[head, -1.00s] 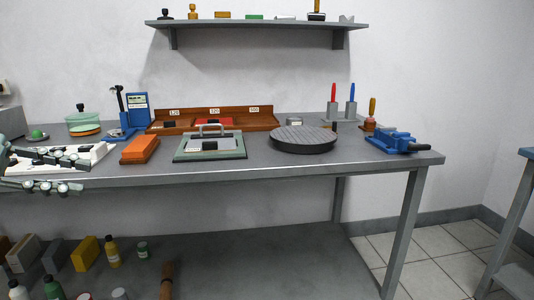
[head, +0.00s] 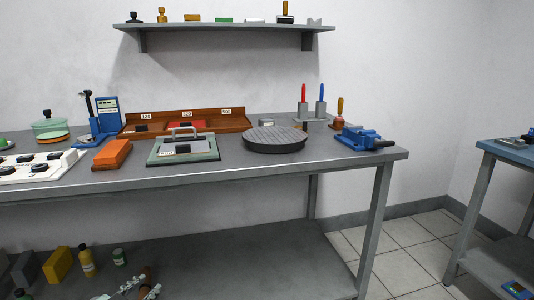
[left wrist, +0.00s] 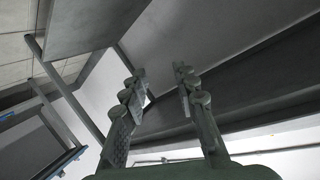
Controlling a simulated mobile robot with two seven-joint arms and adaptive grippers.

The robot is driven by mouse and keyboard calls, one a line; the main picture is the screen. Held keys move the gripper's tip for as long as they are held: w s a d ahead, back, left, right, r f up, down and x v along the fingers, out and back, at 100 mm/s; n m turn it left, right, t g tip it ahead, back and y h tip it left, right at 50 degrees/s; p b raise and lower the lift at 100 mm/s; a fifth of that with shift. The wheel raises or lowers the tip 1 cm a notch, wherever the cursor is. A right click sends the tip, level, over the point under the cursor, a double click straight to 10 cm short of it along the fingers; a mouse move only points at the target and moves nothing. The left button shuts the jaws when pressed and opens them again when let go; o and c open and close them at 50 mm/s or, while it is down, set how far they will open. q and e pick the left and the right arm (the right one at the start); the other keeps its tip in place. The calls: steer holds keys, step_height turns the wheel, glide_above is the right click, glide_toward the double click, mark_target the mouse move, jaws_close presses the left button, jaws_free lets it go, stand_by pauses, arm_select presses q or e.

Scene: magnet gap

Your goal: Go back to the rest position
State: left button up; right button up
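My left gripper (head: 141,287) shows at the bottom edge of the head view, low in front of the bench and over the lower shelf. In the left wrist view its two fingers (left wrist: 160,73) stand apart with nothing between them, so it is open and empty. The underside of the bench and its legs fill the background there. My right gripper is in neither view.
The grey workbench (head: 230,172) carries a white panel (head: 38,173), an orange block (head: 112,154), a green-framed plate (head: 183,157), a round plate (head: 274,139) and a blue vise (head: 358,139). Bottles and blocks sit on the lower shelf (head: 240,262). Tiled floor (head: 400,255) is clear at right.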

arm_select(q)
steer(key=s+d+f+n+g+y, duration=0.1)
steer(key=s+f+g, duration=0.4)
steer(key=s+f, duration=0.5)
steer(key=s+d+f+n+g+y, duration=0.1)
steer(key=s+f+n+g, duration=0.2)
steer(key=s, duration=1.4)
step_height(320, 180, down, 8)
steer(key=g, duration=0.3)
steer(key=shift+r+n+y, duration=0.2)
steer(key=shift+n+y, duration=0.1)
steer(key=shift+y, duration=0.1)
